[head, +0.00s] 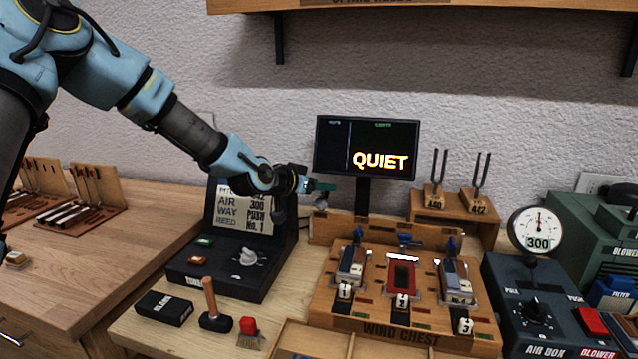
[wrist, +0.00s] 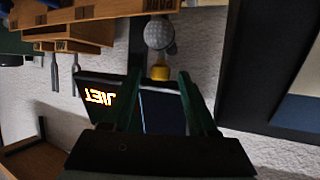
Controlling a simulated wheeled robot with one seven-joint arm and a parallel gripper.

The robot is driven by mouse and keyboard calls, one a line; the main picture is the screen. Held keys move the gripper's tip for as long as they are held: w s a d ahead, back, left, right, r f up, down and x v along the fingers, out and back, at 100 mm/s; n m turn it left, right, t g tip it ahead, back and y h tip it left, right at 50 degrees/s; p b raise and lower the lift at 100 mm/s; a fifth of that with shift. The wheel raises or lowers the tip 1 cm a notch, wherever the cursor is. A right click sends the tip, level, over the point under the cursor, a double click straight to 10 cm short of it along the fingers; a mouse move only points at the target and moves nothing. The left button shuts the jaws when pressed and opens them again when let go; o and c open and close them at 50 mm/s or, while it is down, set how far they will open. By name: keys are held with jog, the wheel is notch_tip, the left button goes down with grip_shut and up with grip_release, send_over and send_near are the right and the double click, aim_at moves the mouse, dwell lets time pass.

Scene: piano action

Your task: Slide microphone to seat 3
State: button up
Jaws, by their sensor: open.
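The microphone shows a grey mesh ball (wrist: 159,33) with a yellow part (wrist: 160,72) in the upside-down wrist view. In the head view its grey head (head: 321,201) is small, at the left end of the wooden rail behind the wind chest (head: 385,334). My gripper (head: 325,186) is open just above it. In the wrist view my gripper's two green fingers (wrist: 160,78) appear either side of the yellow part; I cannot tell whether they touch it. Seat 3 (head: 456,282) is at the chest's right, marked by a white 3 tag (head: 464,326).
A monitor (head: 366,148) reading QUIET stands close behind my gripper. Tuning forks (head: 436,180) stand on a wooden box at right. A black control console (head: 235,255) is at left. The air box (head: 540,310) and gauge (head: 537,232) are at right.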

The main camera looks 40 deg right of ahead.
grip_shut()
dwell(0.5)
dwell(1.0)
